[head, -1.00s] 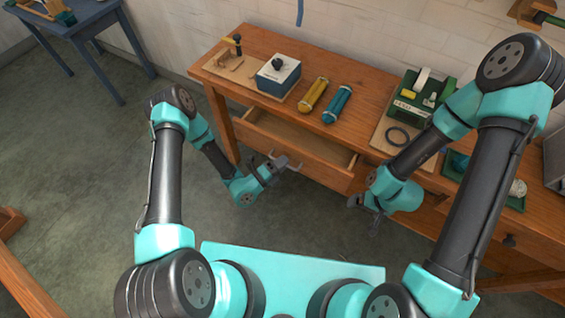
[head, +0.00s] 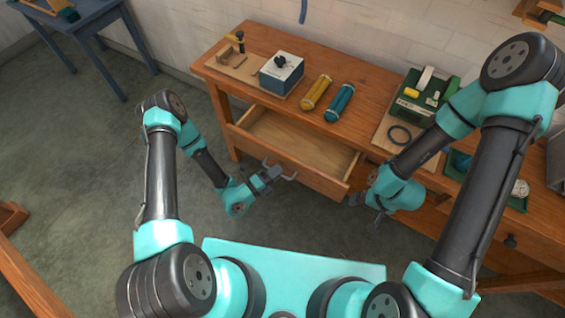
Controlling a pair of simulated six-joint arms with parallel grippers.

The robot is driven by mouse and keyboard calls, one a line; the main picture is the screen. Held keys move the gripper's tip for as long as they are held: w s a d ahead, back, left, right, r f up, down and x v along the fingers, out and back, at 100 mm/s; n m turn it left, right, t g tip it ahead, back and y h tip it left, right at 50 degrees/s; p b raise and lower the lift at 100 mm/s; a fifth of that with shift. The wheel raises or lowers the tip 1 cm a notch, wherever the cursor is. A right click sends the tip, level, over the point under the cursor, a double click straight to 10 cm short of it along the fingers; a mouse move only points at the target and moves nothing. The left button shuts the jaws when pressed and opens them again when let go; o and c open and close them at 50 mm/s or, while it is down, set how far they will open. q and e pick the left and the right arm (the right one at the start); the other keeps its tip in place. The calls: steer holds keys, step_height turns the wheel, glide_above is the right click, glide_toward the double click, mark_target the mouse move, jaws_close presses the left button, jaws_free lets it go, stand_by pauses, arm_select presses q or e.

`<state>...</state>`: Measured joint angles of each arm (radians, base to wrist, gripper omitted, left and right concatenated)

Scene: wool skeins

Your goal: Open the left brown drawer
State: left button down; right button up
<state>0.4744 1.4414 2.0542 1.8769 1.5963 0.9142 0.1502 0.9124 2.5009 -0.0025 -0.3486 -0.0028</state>
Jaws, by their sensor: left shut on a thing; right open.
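The left brown drawer (head: 318,181) of the wooden workbench is pulled well out, its pale, empty-looking inside (head: 290,137) showing from above. My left gripper (head: 280,172) is at the middle of the drawer's front, shut on its handle. The handle itself is mostly hidden by the gripper. My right gripper (head: 368,205) is open, in front of the bench just right of the drawer's right front corner, holding nothing I can see.
On the bench top (head: 258,45) stand a blue and white box (head: 281,72), a yellow skein (head: 316,92), a teal skein (head: 339,102) and a green machine (head: 424,95). A black ring (head: 399,135) lies near the machine. The floor left of the drawer is clear.

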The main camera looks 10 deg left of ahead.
arm_select(q)
steer(key=s+a, duration=0.2)
steer(key=s, duration=0.3)
steer(key=shift+s+a, duration=0.2)
steer(key=shift+s, duration=0.2)
steer(key=c, duration=1.2)
jaws_free()
steer(key=v, duration=1.7)
steer(key=shift+s+a, duration=0.15)
